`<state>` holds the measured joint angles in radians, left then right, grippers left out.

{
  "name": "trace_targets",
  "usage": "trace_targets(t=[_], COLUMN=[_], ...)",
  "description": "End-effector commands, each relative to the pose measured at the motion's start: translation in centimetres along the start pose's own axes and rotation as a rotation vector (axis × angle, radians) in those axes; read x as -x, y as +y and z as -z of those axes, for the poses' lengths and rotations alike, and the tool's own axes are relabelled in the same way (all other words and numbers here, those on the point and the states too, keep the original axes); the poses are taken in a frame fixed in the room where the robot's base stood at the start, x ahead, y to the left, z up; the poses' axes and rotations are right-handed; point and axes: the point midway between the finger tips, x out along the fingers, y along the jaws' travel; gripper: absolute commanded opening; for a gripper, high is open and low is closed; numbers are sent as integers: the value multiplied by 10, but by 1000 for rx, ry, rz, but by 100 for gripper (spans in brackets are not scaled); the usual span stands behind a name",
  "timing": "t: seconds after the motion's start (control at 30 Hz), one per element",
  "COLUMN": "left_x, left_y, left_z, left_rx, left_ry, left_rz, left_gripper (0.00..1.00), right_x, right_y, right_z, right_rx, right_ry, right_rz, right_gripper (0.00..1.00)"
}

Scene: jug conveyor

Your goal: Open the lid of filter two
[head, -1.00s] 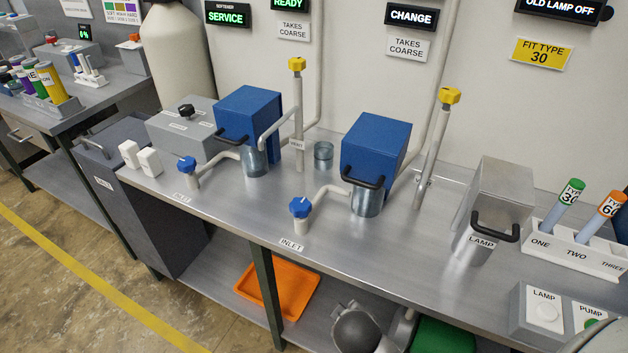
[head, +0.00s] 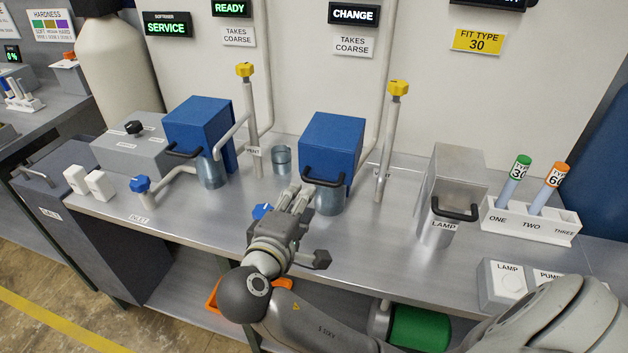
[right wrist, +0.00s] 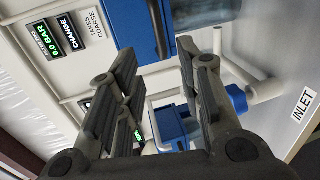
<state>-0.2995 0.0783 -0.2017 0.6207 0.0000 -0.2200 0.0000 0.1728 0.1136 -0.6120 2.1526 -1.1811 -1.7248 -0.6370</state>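The filter below the CHANGE display has a blue box-shaped lid (head: 333,140) with a black bar handle (head: 323,182) at its front and a clear bowl (head: 329,202) below. The lid looks closed. In the right wrist view the blue lid (right wrist: 138,22) is at the top, just beyond my fingers. My right gripper (head: 295,192) is just left of the handle and in front of the lid, apart from it as far as I can tell. In the right wrist view its fingers (right wrist: 160,65) are spread with nothing between them. My left gripper is not in view.
Another blue-lidded filter (head: 200,125) stands to the left. A blue inlet knob (right wrist: 236,99) is close to my right fingers. Yellow-capped vent pipes (head: 389,140) rise beside the filters. A metal lamp housing (head: 457,175) and a tube rack (head: 530,222) stand at right.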

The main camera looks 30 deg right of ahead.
Motion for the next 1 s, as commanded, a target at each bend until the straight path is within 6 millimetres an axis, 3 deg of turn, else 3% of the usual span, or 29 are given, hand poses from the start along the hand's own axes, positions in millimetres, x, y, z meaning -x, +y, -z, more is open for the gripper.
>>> trace_targets(t=[0.5,0.67,0.93,1.0], left_x=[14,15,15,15], left_y=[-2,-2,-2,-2], left_z=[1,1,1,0], left_rx=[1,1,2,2], left_ry=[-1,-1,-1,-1], left_rz=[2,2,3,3], left_gripper=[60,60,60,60], right_x=[-88,-99,-100,-100], right_y=[1,0,-1,-1], right_z=[-1,-1,0,0], right_rx=[-1,-2,-3,-3], right_ry=[-1,-1,1,1], right_rz=[1,2,3,3], right_gripper=[34,34,34,27])
